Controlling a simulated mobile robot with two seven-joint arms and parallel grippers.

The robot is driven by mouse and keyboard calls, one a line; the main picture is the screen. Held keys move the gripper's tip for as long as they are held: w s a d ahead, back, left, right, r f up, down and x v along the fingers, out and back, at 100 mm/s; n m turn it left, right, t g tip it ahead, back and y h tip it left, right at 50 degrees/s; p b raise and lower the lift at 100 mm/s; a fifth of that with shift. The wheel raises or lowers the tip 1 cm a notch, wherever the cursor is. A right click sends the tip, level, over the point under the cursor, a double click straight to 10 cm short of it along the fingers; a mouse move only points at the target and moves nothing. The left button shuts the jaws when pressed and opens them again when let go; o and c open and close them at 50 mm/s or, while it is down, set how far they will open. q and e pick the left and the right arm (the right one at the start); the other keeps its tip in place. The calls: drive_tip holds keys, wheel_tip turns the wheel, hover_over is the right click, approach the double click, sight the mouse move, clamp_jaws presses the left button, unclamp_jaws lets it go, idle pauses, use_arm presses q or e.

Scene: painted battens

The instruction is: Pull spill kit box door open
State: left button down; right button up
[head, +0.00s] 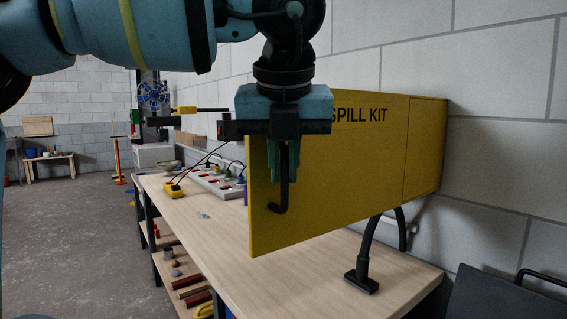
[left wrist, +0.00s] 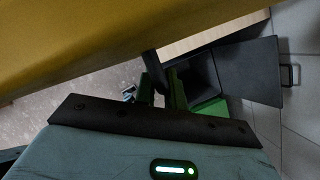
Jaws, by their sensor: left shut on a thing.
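The yellow spill kit box (head: 425,145) is mounted on the wall at the right of the head view. Its door (head: 350,170), lettered SPILL KIT, stands out from the wall, swung away from the box. A black bar handle (head: 281,207) with a bent lower end is near the door's free edge. My left gripper (head: 284,178) points down at the handle, with its green fingers shut around it. In the left wrist view, the handle (left wrist: 151,62) runs to the fingers beneath the yellow door (left wrist: 110,35). The inside of the box is hidden. My right gripper is not in view.
A wooden workbench (head: 310,285) lies below the door. A grey power strip (head: 212,180) and a yellow device (head: 173,190) are on its far part. A black bent stand (head: 362,275) stands under the box. Open floor (head: 70,235) lies left.

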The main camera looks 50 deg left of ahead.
use_arm(q)
drive_tip(key=shift+r, duration=0.1)
drive_tip(key=c, duration=1.5)
unclamp_jaws()
drive_tip(key=v, duration=0.6)
drive_tip(key=shift+d+r+p, duration=0.15)
drive_tip(key=shift+r+p, duration=0.05)
drive_tip(key=shift+p, duration=0.2)
drive_tip(key=shift+s+d+r, duration=0.15)
drive_tip(key=shift+s+r, duration=0.1)
drive_tip(key=shift+r, duration=0.35)
drive_tip(key=shift+f, duration=0.1)
